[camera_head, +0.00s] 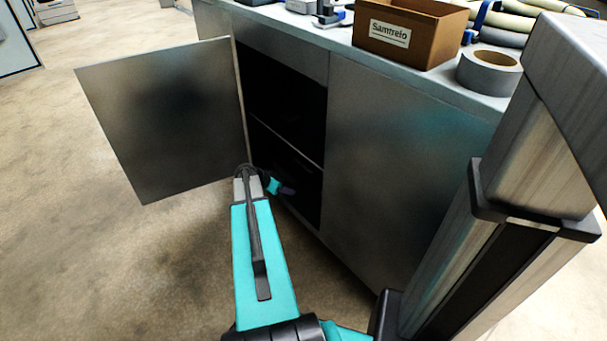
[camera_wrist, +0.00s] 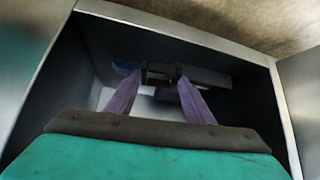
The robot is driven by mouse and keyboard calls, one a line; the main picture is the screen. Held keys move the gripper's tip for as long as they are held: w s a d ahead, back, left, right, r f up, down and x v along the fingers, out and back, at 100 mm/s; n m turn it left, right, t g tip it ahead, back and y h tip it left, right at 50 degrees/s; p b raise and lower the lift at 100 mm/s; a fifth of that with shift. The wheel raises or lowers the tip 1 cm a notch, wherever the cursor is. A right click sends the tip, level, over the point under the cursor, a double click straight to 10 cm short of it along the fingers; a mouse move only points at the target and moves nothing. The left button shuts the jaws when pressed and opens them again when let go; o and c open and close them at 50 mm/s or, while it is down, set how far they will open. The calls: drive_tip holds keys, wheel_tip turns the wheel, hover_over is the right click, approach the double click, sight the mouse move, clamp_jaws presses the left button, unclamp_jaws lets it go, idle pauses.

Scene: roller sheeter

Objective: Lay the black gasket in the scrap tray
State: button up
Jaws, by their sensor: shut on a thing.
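In the wrist view my gripper (camera_wrist: 160,77) has its two purple fingers shut on a small dark piece, the black gasket (camera_wrist: 161,70), which spans between the fingertips. The gripper is inside the open cabinet. In the head view my gripper (camera_head: 287,190) shows small and dark at the lower part of the cabinet opening; the gasket cannot be made out there. I cannot make out the scrap tray for sure. A pale grey shape (camera_wrist: 208,77) lies just beyond the fingertips in the wrist view, partly hidden by the fingers and gasket.
The grey cabinet (camera_head: 400,160) has its left door (camera_head: 165,115) swung open, with a shelf (camera_head: 290,140) inside above my gripper. On the top stand a brown box (camera_head: 405,35) and a roll of tape (camera_head: 489,71). The floor (camera_head: 90,250) at left is clear.

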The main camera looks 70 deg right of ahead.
drive_tip(key=shift+m+g, duration=0.3)
drive_tip(key=shift+m, duration=0.2)
drive_tip(key=s+f, duration=0.1)
drive_tip(key=s, duration=0.1)
drive_tip(key=s+d+f, duration=0.1)
drive_tip(key=shift+s+f+b, duration=0.35)
drive_tip(key=shift+w+r, duration=0.1)
drive_tip(key=shift+w, duration=0.05)
